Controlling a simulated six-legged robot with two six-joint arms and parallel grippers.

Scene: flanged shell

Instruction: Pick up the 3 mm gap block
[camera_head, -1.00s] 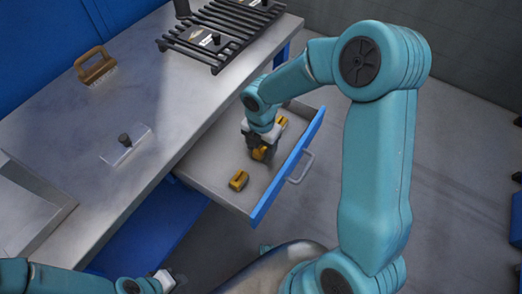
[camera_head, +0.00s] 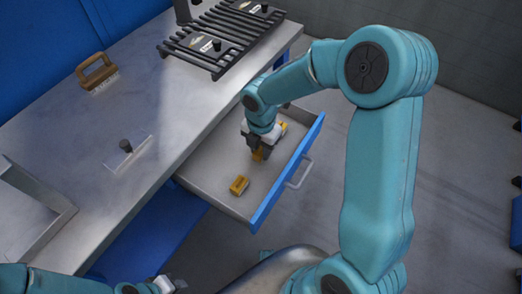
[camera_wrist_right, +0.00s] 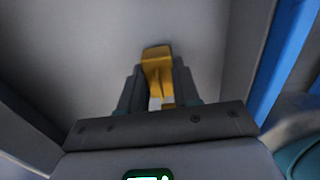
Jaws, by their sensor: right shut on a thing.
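My right gripper (camera_head: 258,153) is down inside the open drawer, shut on a yellow gap block (camera_head: 257,156). In the right wrist view this block (camera_wrist_right: 157,68) stands up between the two dark fingers (camera_wrist_right: 158,90). A second yellow block (camera_head: 239,186) lies on the drawer floor nearer to me, apart from the gripper. A third yellow block (camera_head: 283,125) shows partly behind the gripper. No size marking is readable on any block. My left gripper (camera_head: 172,285) is at the bottom edge, partly cut off, and its jaws are too small to judge.
The drawer (camera_head: 207,195) has a blue front (camera_head: 290,170) with a handle (camera_head: 299,172). On the bench are a brush (camera_head: 97,72), a knobbed plate (camera_head: 128,150) and a black rack (camera_head: 225,35).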

